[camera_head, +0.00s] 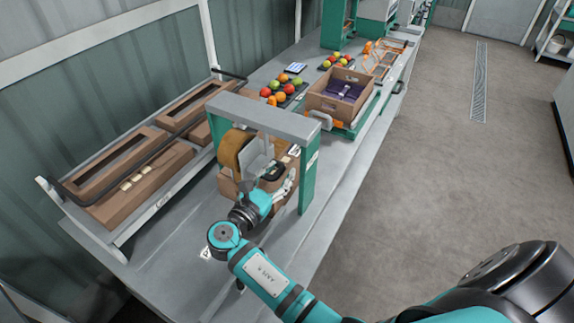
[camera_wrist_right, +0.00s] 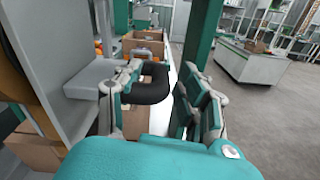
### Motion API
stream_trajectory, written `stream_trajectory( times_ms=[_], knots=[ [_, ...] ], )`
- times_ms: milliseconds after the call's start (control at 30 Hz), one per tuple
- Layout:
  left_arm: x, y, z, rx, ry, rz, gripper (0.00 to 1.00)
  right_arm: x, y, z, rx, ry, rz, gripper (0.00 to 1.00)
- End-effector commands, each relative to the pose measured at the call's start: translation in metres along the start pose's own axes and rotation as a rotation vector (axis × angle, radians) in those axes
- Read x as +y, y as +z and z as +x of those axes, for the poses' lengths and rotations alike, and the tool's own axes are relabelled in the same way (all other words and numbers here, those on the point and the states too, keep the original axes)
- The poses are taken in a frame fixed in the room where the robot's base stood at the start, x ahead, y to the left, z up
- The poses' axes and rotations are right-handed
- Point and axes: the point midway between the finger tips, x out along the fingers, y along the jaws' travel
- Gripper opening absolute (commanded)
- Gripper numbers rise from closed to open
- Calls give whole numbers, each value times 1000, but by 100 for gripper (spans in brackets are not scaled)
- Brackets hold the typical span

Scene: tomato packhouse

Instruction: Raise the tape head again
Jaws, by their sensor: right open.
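The tape head (camera_head: 258,158) is a grey bracket with a tan tape roll (camera_head: 234,147), hanging inside a green-and-grey gantry (camera_head: 262,117). Its black loop handle (camera_head: 272,173) sticks out toward my right gripper (camera_head: 284,184). In the right wrist view the handle (camera_wrist_right: 152,84) lies between the two open fingers of my right gripper (camera_wrist_right: 160,88), nearer the left finger. Whether a finger touches it I cannot tell. A brown carton (camera_head: 229,186) is under the tape head, partly hidden by my arm. My left gripper is out of view.
A rack of flat cartons (camera_head: 125,205) stands left of the gantry. Beyond the gantry are a tray of tomatoes (camera_head: 291,97) and an open box (camera_head: 333,107) with a dark item inside. The gantry's green right post (camera_head: 309,178) stands close to my right gripper. The floor at right is clear.

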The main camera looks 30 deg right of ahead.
Motion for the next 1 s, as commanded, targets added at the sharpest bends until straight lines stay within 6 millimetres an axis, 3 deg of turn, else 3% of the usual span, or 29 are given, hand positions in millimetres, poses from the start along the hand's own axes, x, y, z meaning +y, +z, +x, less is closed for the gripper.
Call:
stream_trajectory(
  times_ms=[333,667,1000],
  knots=[
    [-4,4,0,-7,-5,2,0,0,0,-2,0,0,0,40],
    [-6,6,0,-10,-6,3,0,0,0,-1,0,0,0,0],
    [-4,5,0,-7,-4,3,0,0,0,-1,-1,0,0,0]
  ],
)
